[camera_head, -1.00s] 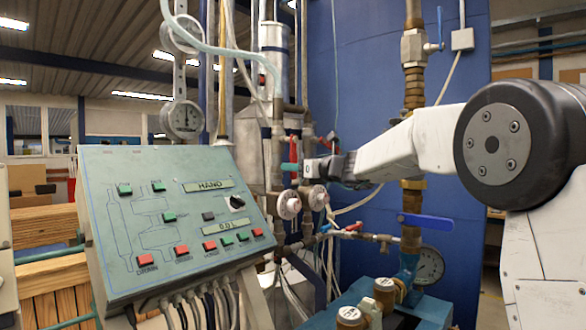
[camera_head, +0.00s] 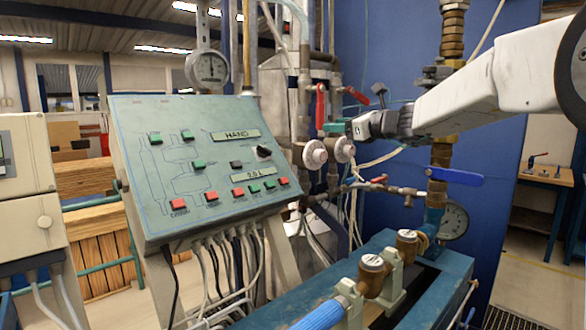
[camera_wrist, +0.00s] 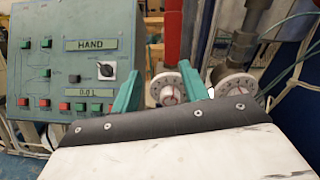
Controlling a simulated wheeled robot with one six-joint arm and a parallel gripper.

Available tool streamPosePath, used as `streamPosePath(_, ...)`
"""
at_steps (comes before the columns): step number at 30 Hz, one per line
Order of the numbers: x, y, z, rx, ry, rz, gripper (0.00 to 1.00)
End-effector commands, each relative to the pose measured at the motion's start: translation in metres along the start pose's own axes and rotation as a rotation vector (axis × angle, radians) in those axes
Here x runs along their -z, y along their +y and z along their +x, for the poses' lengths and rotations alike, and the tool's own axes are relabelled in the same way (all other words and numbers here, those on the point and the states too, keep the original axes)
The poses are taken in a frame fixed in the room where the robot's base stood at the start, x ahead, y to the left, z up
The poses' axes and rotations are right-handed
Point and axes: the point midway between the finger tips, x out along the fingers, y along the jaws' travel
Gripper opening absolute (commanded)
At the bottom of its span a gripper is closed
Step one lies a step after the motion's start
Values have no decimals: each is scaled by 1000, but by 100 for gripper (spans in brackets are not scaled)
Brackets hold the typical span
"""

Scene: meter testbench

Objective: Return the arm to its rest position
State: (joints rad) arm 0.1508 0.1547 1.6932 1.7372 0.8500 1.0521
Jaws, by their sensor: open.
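My arm (camera_head: 480,90) reaches in from the right in the head view, roughly level. My gripper (camera_head: 336,127) is at its left end, with green fingers, in front of the pipes and just above two round pale dials (camera_head: 315,155). In the wrist view, the gripper (camera_wrist: 158,75) shows its two green fingers spread apart with nothing between them. The dials (camera_wrist: 168,88) show close to the fingers there; whether they touch cannot be told.
A green control panel (camera_head: 205,165) with buttons and a black knob stands left of the gripper. Red-handled valves (camera_head: 320,103) and vertical pipes are close by. A blue-handled valve (camera_head: 454,176) and gauge (camera_head: 452,220) lie below the arm. A teal bench (camera_head: 300,300) is in front.

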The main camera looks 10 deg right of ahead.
Motion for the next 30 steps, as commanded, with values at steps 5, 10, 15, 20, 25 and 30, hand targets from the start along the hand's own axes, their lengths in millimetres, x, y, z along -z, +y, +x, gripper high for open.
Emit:
streamPosePath(5, 64, 73, -29, -251, 181, -415, 45)
streamPosePath(10, 105, 148, -87, -546, 287, -794, 45)
streamPosePath(15, 141, 213, -159, -859, 342, -1118, 45)
streamPosePath(20, 172, 260, -237, -1165, 368, -1380, 45)
streamPosePath(25, 200, 294, -318, -1467, 390, -1591, 45)
streamPosePath(30, 218, 313, -379, -1670, 435, -1726, 45)
